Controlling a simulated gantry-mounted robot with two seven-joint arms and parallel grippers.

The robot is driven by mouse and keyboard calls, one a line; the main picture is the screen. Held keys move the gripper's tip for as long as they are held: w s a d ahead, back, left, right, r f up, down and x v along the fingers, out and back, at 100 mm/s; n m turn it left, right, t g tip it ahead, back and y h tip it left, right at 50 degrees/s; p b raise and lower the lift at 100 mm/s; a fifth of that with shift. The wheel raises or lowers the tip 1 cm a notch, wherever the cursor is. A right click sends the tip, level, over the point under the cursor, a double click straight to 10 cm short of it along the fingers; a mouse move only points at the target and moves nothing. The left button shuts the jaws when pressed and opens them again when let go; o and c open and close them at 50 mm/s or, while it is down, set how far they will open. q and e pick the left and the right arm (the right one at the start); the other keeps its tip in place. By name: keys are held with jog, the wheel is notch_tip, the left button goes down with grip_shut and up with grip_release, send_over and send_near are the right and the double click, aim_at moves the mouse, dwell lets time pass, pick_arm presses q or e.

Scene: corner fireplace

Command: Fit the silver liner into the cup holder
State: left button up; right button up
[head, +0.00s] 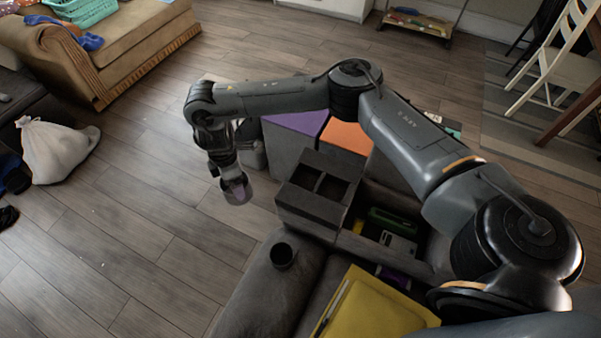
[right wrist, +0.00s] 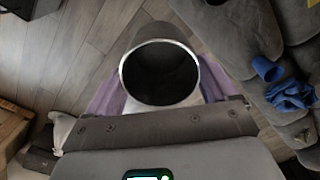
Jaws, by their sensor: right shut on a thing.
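The silver liner (head: 239,192) is a short cylinder held by my right gripper (head: 230,181), out past the end of the sofa arm and above the wooden floor. In the right wrist view the liner (right wrist: 160,104) shows its bright round rim and dark hollow inside, with the purplish gripper fingers (right wrist: 160,92) on both sides. The dark round cup holder (head: 283,258) sits in the grey sofa arm, lower right of the liner and apart from it in the head view. The cup holder is not seen in the right wrist view. My left gripper is not in view.
A grey two-compartment organizer (head: 300,200) stands beside an open storage box (head: 352,240) with green and grey items. Purple (head: 296,122) and orange (head: 346,137) lidded boxes are behind. A yellow folder (head: 375,308) lies on the seat. The floor to the left is mostly clear.

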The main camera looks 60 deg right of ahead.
jog(key=s+d+f+n+b, duration=0.3)
jog(key=s+d+f+n, duration=0.15)
jog(key=d, duration=0.65)
jog(key=s+d+f+n+b, duration=0.25)
jog(key=s+d+f, duration=0.25)
jog(key=d, duration=0.6)
jog(key=f+b, duration=0.1)
jog(key=f, duration=0.1)
jog(key=f+b, duration=0.2)
jog(key=f, duration=0.1)
jog(key=f+b, duration=0.2)
jog(key=shift+s+d+f, duration=0.2)
jog(key=shift+d, duration=0.2)
jog(key=shift+f+b, duration=0.3)
